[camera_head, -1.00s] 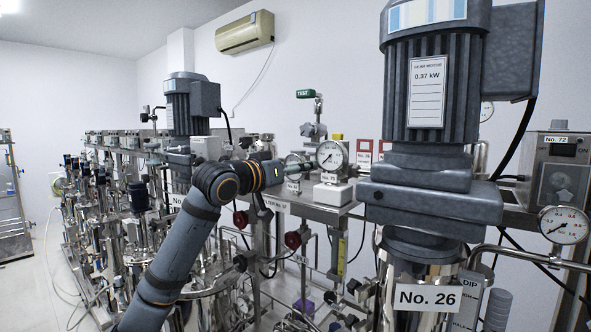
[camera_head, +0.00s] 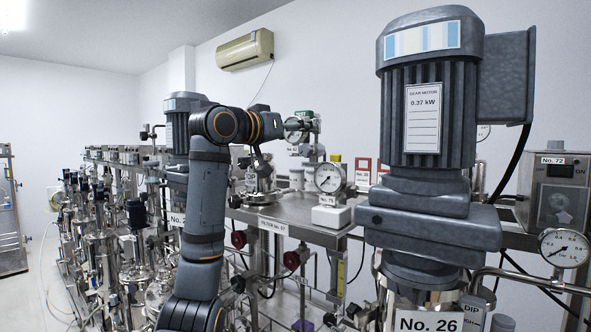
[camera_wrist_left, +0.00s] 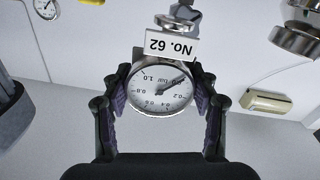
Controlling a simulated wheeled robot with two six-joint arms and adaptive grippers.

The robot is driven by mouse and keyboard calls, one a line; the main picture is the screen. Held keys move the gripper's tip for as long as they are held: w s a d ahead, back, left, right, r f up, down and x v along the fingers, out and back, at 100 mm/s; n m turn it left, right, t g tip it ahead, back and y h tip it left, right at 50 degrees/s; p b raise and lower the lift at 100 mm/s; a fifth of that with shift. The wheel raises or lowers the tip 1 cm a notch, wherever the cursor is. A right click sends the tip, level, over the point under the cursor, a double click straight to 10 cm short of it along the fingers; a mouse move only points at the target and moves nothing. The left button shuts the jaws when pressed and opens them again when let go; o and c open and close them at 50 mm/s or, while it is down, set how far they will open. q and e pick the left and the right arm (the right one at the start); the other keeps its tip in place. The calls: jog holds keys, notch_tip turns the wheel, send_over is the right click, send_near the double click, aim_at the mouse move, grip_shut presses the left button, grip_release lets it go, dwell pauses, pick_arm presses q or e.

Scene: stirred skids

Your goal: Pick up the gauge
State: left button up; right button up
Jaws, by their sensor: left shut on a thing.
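The gauge (camera_head: 293,130) is a round white dial on a metal body with a white tag; it is held in the air above the skid's metal top. In the left wrist view the dial (camera_wrist_left: 158,90) sits between the two fingers, and its tag (camera_wrist_left: 172,44) reads No. 62, upside down. My left gripper (camera_head: 284,126) is shut on the gauge, a finger on each side of it. The gauge's lower part is hard to make out in the head view. My right gripper is not in view.
A second gauge (camera_head: 329,178) stands on a white block on the metal top (camera_head: 305,233). A green TEST tag (camera_head: 304,114) is just right of the held gauge. A big grey motor (camera_head: 430,100) stands at the right, and several steel vessels crowd the left.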

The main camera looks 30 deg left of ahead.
pick_arm(q)
notch_tip(320, 180, up, 14)
jog(key=shift+r+p, duration=0.15)
jog(key=shift+p, duration=0.2)
dwell(0.7)
